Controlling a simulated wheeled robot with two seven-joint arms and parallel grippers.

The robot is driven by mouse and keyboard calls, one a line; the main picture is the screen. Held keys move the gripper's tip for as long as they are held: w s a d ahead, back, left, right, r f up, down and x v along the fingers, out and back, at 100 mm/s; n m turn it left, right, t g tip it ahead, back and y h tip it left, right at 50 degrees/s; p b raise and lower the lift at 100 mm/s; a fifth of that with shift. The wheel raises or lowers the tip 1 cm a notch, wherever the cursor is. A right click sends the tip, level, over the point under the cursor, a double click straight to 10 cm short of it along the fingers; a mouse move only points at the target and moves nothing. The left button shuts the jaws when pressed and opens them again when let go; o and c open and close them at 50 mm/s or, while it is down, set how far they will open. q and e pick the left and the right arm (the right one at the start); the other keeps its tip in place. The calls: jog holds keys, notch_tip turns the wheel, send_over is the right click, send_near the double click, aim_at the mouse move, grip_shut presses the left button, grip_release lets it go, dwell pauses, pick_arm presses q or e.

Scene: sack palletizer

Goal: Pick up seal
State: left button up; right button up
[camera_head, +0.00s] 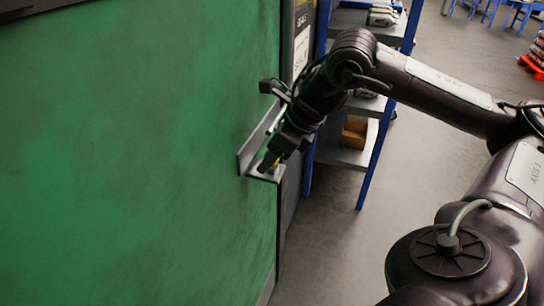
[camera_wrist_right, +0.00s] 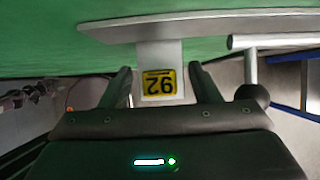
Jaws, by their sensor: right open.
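The seal (camera_wrist_right: 158,83) is a small yellow tag with the number 92, upside down in the right wrist view. My right gripper (camera_wrist_right: 160,72) is open, with one dark finger on each side of the seal and a gap to both. In the head view my right gripper (camera_head: 269,163) points down at the ledge (camera_head: 244,162), and the arm hides most of what lies there. My left gripper is not in view.
The large green machine wall (camera_head: 130,150) fills the left of the head view, close to my right gripper. A blue-framed shelf (camera_head: 372,165) with a box (camera_head: 354,131) stands behind the arm. A grey bar (camera_wrist_right: 275,41) sticks out near the right finger. Floor (camera_head: 330,250) is clear below.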

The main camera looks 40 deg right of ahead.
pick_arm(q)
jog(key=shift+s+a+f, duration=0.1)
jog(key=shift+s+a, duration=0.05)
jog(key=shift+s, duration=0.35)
pick_arm(e)
jog(key=c, duration=1.1)
jog(key=shift+o, duration=0.2)
jog(key=shift+r, duration=0.15)
